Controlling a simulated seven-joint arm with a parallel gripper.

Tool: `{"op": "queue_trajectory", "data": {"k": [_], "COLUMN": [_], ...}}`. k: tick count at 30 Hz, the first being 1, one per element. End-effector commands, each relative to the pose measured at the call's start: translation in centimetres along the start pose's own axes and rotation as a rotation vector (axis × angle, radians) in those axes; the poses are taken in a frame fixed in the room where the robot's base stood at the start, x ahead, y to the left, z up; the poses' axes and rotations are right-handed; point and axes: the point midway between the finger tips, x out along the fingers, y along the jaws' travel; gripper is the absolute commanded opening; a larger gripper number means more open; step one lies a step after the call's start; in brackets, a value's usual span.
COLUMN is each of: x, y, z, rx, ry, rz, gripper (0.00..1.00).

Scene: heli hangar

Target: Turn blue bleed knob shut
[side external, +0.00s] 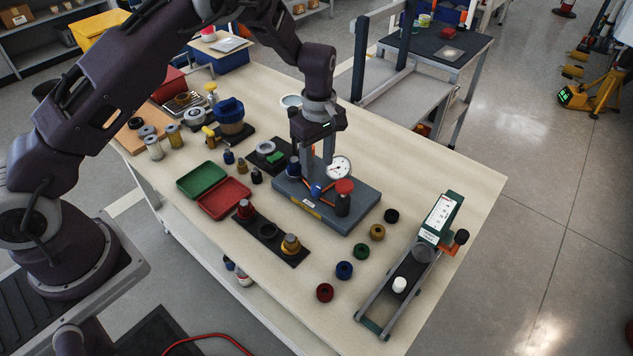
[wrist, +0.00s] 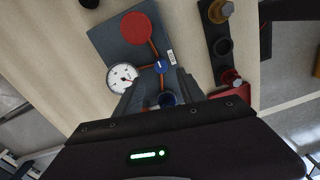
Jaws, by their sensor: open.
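A grey rig plate (side external: 350,213) on the bench carries orange pipes, a white dial gauge (side external: 339,167) and a red-topped dark post (side external: 343,197). A small bright blue knob (side external: 316,189) sits where the pipes meet; it also shows in the wrist view (wrist: 162,65). The frames do not label either as the bleed knob. My gripper (side external: 317,174) is open and points down over the plate, close to the bright blue knob. Contact cannot be made out.
Green (side external: 202,180) and red (side external: 224,198) trays lie left of the plate. A dark strip (side external: 270,237) with coloured knobs is in front. Several loose rings lie to the right, before a green-ended fixture (side external: 440,218). The bench's far right is clear.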

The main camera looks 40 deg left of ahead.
Motion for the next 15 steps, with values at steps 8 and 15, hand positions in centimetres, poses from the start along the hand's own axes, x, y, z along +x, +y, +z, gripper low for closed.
{"op": "queue_trajectory", "data": {"k": [8, 15], "x": [5.1, 7.2], "y": [-0.1, -0.1], "z": [-0.1, -0.1], "rx": [-0.006, -0.004], "ry": [0.001, 0.001], "rz": [-0.006, -0.003], "gripper": [0.47, 0.47]}}
